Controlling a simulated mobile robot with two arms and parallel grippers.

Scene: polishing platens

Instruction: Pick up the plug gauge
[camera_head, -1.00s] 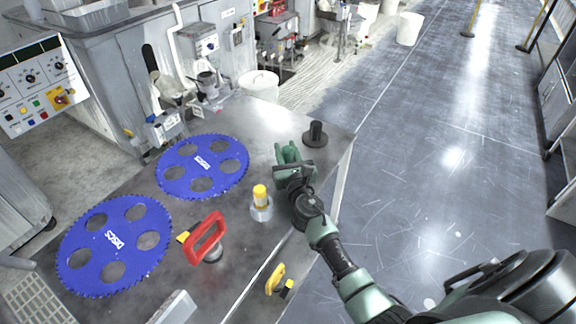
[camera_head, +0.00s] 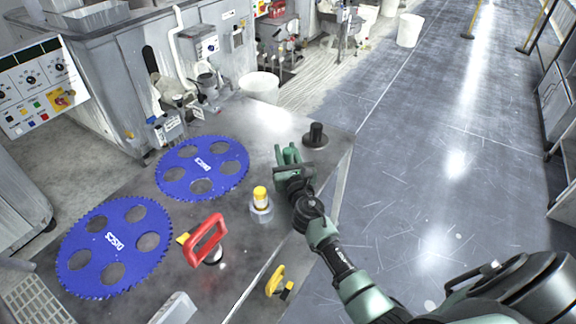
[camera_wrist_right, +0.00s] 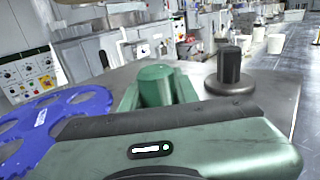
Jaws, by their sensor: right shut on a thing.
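A green cylinder with a rounded top, which I take for the plug gauge, stands upright between my right gripper's fingers in the right wrist view (camera_wrist_right: 156,84). My right gripper (camera_head: 288,154) is shut on it, over the right part of the metal table. In the head view the cylinder is hard to tell from the green fingers, and its lower end is hidden. I cannot tell whether it touches the table. My left gripper is not in view.
A black flanged knob (camera_head: 316,135) stands just beyond the gripper. A yellow-topped metal piece (camera_head: 261,206), a red handle (camera_head: 207,238) and two blue toothed discs (camera_head: 202,163) lie to the left. A yellow-and-black item (camera_head: 277,281) is near the front edge. The table's (camera_head: 262,125) far end is clear.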

